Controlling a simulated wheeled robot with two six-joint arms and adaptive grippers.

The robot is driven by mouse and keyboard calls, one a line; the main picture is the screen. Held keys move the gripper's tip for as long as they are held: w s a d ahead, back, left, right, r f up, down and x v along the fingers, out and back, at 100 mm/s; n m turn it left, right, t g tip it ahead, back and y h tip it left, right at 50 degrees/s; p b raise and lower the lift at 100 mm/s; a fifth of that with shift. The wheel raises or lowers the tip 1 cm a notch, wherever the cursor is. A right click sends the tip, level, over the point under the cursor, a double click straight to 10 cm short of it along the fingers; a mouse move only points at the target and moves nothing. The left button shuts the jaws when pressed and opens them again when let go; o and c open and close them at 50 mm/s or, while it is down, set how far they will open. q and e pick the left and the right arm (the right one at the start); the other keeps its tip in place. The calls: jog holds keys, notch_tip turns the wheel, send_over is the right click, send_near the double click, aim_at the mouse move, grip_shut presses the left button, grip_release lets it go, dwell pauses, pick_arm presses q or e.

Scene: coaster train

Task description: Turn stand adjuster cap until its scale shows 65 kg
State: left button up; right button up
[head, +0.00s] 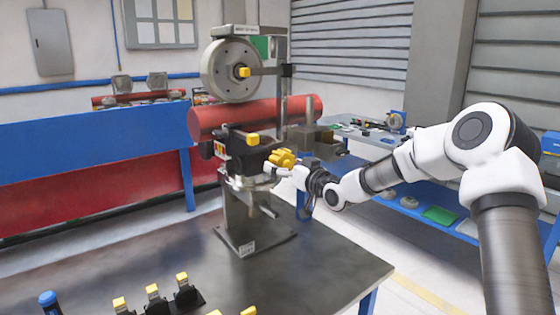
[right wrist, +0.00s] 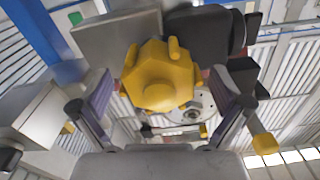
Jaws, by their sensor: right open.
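The adjuster cap is a yellow lobed knob (head: 283,158) on the right side of the stand (head: 238,205). My right gripper (head: 285,171) is at the cap, its arm coming in from the right. In the right wrist view the yellow cap (right wrist: 158,82) is large and lies between the two fingers of my right gripper (right wrist: 162,103). The fingers are open, with gaps visible on both sides of the cap. The scale and its reading cannot be made out in either view. My left gripper is not in view.
Several black clips with yellow tops (head: 153,297) are at the table's front. The dark tabletop (head: 310,262) is clear right of the stand. A blue-edged bench is behind.

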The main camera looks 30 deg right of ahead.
jog(key=shift+w+a+f, duration=0.1)
jog(key=shift+w, duration=0.65)
jog(key=shift+s, duration=0.15)
jog(key=c, duration=1.1)
jog(key=shift+c, duration=0.2)
jog(key=shift+m, duration=0.4)
